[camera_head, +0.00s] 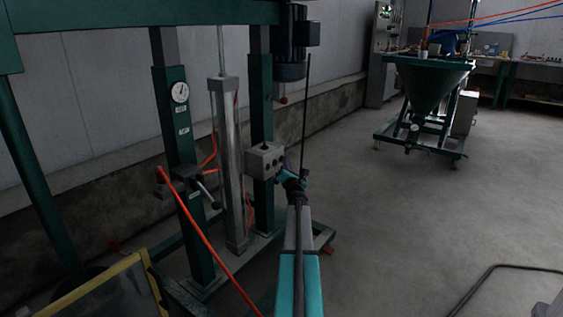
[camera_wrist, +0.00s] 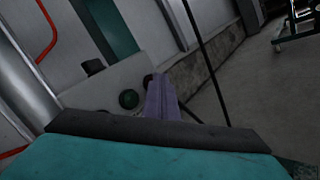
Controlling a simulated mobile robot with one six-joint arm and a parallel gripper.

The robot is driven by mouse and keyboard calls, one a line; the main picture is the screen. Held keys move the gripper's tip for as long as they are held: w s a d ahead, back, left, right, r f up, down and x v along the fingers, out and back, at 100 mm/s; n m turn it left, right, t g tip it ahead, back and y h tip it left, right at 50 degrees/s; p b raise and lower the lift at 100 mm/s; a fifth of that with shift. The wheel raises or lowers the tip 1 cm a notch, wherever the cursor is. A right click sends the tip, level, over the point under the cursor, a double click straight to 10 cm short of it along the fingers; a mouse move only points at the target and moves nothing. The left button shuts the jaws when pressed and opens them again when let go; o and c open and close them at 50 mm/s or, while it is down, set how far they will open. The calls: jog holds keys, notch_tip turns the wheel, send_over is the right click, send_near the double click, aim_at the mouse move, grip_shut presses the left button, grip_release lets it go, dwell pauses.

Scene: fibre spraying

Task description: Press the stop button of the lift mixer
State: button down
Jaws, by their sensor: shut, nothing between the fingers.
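The lift mixer (camera_head: 262,205) is a dark green frame with a grey cylinder. Its grey control box (camera_head: 265,160) is fixed to the right post and also shows in the wrist view (camera_wrist: 78,92). A dark round part (camera_wrist: 149,78) is close beside my gripper's tip; I cannot tell which is the stop button. My gripper (camera_wrist: 162,90) is shut and empty, its purplish fingers at the box's right side. I cannot tell whether they touch it.
A gauge (camera_head: 180,92) and a lever (camera_head: 208,190) are on the left post. An orange hose (camera_head: 205,240) runs in front of the frame. A thin dark rod (camera_head: 306,110) hangs near my gripper. A green hopper (camera_head: 432,85) stands at the back right. The floor on the right is mostly clear.

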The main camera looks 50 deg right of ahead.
jog(key=shift+s, duration=0.8)
jog(key=shift+s, duration=0.2)
jog(key=shift+s+p, duration=0.8)
jog(key=shift+s, duration=1.55)
